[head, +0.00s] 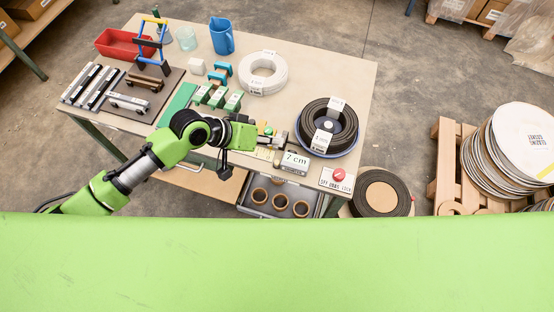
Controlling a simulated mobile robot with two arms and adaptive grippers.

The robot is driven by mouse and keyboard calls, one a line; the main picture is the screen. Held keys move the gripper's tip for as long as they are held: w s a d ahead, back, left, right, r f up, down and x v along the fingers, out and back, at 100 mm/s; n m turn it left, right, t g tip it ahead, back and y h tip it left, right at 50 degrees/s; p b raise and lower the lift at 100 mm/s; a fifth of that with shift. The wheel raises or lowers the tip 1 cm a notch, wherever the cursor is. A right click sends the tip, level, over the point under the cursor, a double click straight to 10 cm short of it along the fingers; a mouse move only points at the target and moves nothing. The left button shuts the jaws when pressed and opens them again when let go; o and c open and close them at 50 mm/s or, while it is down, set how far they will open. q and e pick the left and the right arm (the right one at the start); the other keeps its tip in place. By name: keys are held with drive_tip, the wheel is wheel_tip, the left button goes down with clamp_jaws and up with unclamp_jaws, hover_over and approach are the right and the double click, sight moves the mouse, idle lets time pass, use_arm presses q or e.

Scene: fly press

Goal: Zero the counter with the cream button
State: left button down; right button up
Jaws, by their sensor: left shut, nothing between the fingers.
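My left gripper (279,139) reaches in from the left over the front of the table, fingers pointing right. It is shut with nothing between the fingers. Just in front of it, near the table's front edge, is a small pale yellow part (264,153); I cannot tell whether it belongs to the counter. The cream button and the counter's digits cannot be made out; the gripper and wrist cover part of that area. A grey block marked 7 cm (295,160) sits to the right of it. My right gripper is not in view.
The table (340,75) holds a white coil (262,72), a black coil (328,125) close right of the gripper, green blocks (218,97), a blue jug (221,36) and a red tray (124,43). A red button (338,174) is at the front right corner. An open drawer (256,209) juts below.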

use_arm(q)
drive_tip(key=b, duration=0.7)
hover_over(275, 162)
wheel_tip(275, 162, down, 7)
drive_tip(key=shift+s+r, duration=0.1)
drive_tip(key=shift+r, duration=0.1)
wheel_tip(275, 162, down, 2)
drive_tip(key=shift+f+b, duration=0.1)
drive_tip(key=shift+b, duration=0.55)
drive_tip(key=shift+f, duration=0.1)
idle(0.3)
drive_tip(key=shift+f, duration=0.3)
drive_tip(key=shift+a, duration=0.1)
